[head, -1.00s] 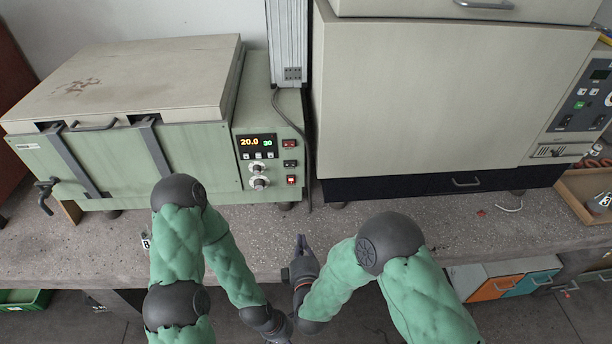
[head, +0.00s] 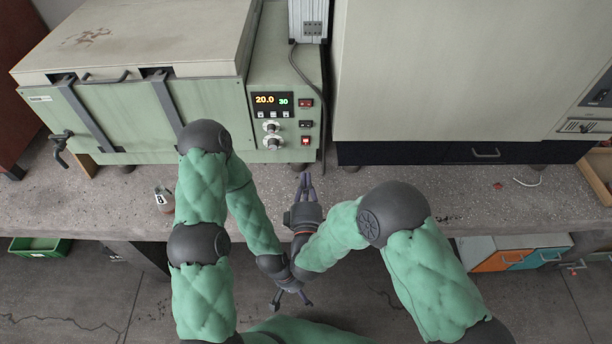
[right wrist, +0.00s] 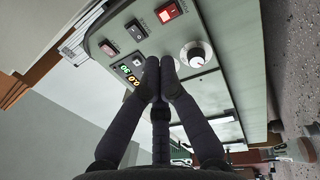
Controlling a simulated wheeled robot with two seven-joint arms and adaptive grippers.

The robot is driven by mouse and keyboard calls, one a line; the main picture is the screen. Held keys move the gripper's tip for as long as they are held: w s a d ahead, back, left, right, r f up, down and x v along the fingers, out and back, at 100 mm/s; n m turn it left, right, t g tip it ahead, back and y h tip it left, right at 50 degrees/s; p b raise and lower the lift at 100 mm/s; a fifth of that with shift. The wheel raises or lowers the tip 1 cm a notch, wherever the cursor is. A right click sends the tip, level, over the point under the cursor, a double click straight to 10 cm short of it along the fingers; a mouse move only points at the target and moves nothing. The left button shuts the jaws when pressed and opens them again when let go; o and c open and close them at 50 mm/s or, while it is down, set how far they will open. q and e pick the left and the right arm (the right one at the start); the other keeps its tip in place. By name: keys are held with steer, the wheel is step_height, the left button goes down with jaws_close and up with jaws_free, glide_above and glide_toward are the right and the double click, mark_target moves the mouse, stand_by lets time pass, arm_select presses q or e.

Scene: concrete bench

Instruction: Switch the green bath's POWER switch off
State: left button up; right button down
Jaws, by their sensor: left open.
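The green bath (head: 130,115) stands at the left of the bench, lid down. Its front panel (head: 258,156) has a lit display (head: 272,101), two knobs and a column of three switches: a red top switch (head: 305,103), a dark middle switch (head: 305,124) and a bright red lower switch (head: 305,141). The right wrist view shows the bright red switch (right wrist: 168,12) beyond my fingertips; I cannot read which label says POWER. My right gripper (head: 305,176) is shut and empty, below and in front of the panel. My left gripper (head: 291,306) is open and empty, below the bench edge.
A large beige oven (head: 450,75) stands right of the bath, with a cable (head: 306,75) hanging between them. A small bottle marked 8 (head: 163,199) stands on the bench (head: 110,205) at left. A wooden tray (head: 597,180) is at far right.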

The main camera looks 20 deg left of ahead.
steer(key=b, duration=0.3)
glide_toward(306, 135)
steer(key=x, duration=0.4)
steer(key=shift+w+a+f, duration=0.2)
steer(key=shift+w+f, duration=0.05)
steer(key=shift+f, duration=0.1)
steer(key=shift+w+a+r, duration=0.15)
steer(key=shift+w+a, duration=0.05)
steer(key=shift+w, duration=0.45)
steer(key=shift+w+r, duration=0.15)
steer(key=shift+w, duration=0.1)
steer(key=shift+a+r, duration=0.1)
